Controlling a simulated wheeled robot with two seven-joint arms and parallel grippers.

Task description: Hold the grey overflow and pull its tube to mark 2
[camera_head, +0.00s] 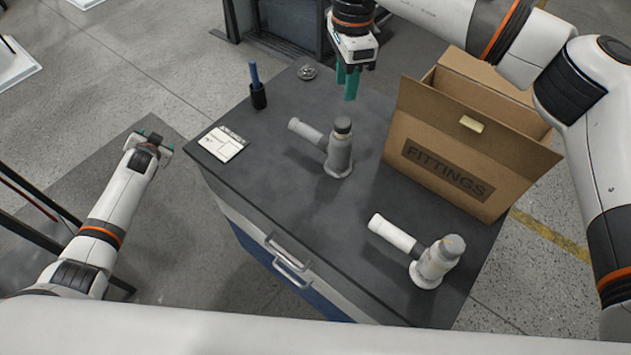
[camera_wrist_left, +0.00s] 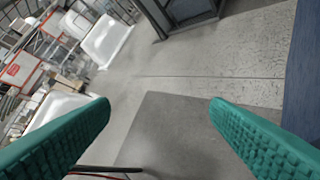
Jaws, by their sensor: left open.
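The grey overflow (camera_head: 339,152) stands upright on the dark worktop, with its tube (camera_head: 306,132) pointing to the left and back. A second, whiter overflow (camera_head: 436,262) stands nearer the front, its white tube (camera_head: 394,233) also pointing left. No marks can be read on either tube. My right gripper (camera_head: 348,84) hangs above the back of the worktop, behind the grey overflow and apart from it; its green fingers look close together, and their gap cannot be judged. My left gripper (camera_head: 150,143) is off the worktop's left side, empty. Its open green fingers (camera_wrist_left: 160,125) show in the left wrist view.
A cardboard box marked FITTINGS (camera_head: 470,150) stands on the right of the worktop (camera_head: 290,215). A dark cup with a blue pen (camera_head: 257,90), a white card (camera_head: 223,143) and a round metal drain piece (camera_head: 307,72) lie toward the back left. Drawer handles stick out in front.

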